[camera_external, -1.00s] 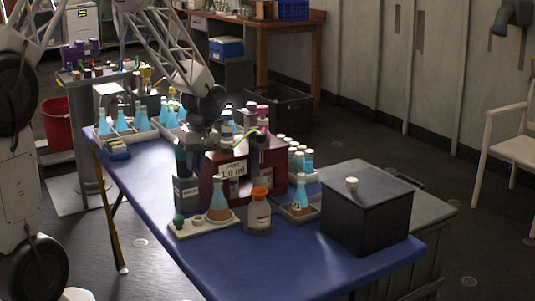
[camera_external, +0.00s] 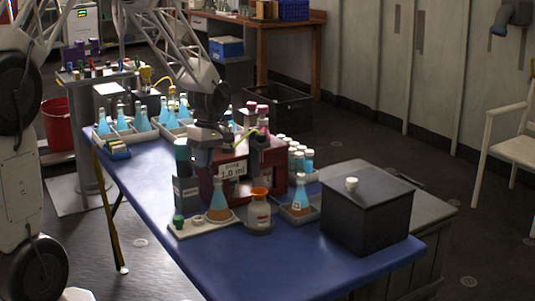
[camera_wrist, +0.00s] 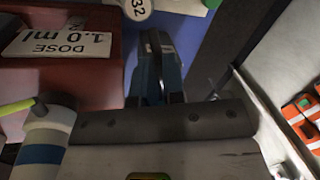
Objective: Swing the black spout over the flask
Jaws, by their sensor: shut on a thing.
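The red dispenser (camera_external: 222,182) with a "DOSE 1.0 ml" label stands in the middle of the blue table; it fills the upper left of the wrist view (camera_wrist: 95,75). My gripper (camera_external: 203,158) is at its left front side, pointing down. In the wrist view its dark fingers (camera_wrist: 156,75) are close together, shut on the black spout, which they mostly hide. A conical flask (camera_external: 218,201) with blue glass and an orange-brown lower part stands on a pale tray below and in front of the gripper. I cannot tell whether the spout is over the flask.
An orange-topped bottle (camera_external: 259,211) and another flask (camera_external: 300,197) stand right of the tray (camera_external: 203,230). A grey holder (camera_external: 185,188) stands close left of the gripper. A black box (camera_external: 366,218) is at the right. The table's front is clear.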

